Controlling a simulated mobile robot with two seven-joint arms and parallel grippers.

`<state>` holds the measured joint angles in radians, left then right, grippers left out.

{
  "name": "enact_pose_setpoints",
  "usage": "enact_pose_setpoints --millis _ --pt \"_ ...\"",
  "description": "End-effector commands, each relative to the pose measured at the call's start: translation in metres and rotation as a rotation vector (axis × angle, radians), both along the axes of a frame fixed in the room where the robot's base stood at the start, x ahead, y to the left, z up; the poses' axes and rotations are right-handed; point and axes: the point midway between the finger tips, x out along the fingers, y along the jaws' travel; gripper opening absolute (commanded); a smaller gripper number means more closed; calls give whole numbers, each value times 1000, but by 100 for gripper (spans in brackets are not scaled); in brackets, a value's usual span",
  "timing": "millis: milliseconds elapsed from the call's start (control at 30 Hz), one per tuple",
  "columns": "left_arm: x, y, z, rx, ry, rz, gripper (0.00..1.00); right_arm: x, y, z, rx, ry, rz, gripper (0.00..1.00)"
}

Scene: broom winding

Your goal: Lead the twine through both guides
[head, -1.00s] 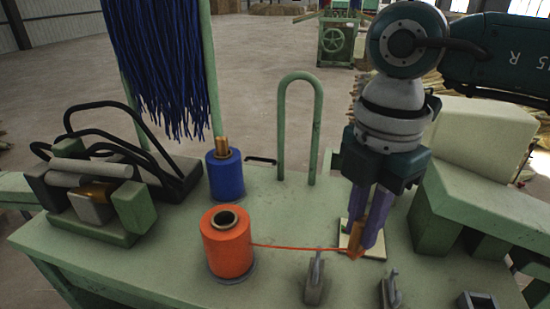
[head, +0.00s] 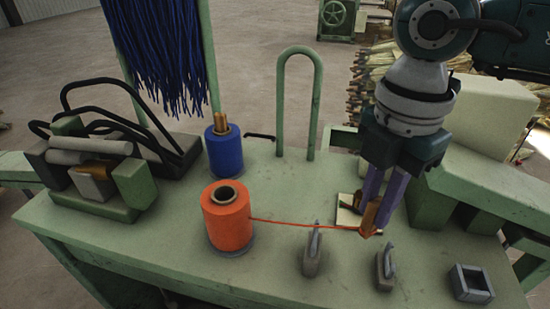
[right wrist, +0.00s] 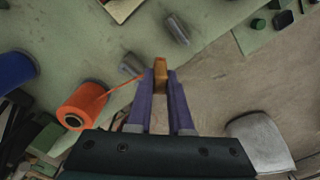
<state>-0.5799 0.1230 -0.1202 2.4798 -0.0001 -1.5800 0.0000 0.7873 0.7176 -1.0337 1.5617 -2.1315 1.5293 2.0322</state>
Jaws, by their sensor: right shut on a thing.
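The orange twine spool (head: 227,216) stands upright on the green bench. A thin orange twine (head: 300,223) runs taut from it to the right. My right gripper (head: 369,230) is shut on a brown tab (head: 368,217) at the twine's end, above the bench. The tab also shows between the purple fingers in the right wrist view (right wrist: 160,75). The left guide (head: 312,252) is a grey clip standing near the front. The right guide (head: 385,268) stands to its right. The twine crosses near the left guide's top; I cannot tell whether it is inside. My left gripper is out of view.
A blue spool (head: 223,150) stands behind the orange one, below hanging blue strands (head: 165,60). A green hoop (head: 298,100) rises at the back. A clamp-like machine (head: 95,180) fills the left. A square grey holder (head: 471,283) sits at the front right.

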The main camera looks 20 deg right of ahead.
Motion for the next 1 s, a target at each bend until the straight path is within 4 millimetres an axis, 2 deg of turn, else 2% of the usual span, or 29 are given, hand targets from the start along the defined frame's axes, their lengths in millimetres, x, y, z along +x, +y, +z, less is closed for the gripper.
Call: enact_pose_setpoints --millis 600,1000 --pt "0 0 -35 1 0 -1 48 0 0 -40 0 1 0 0" --pt "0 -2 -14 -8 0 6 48 0 0 -17 0 0 0 0"
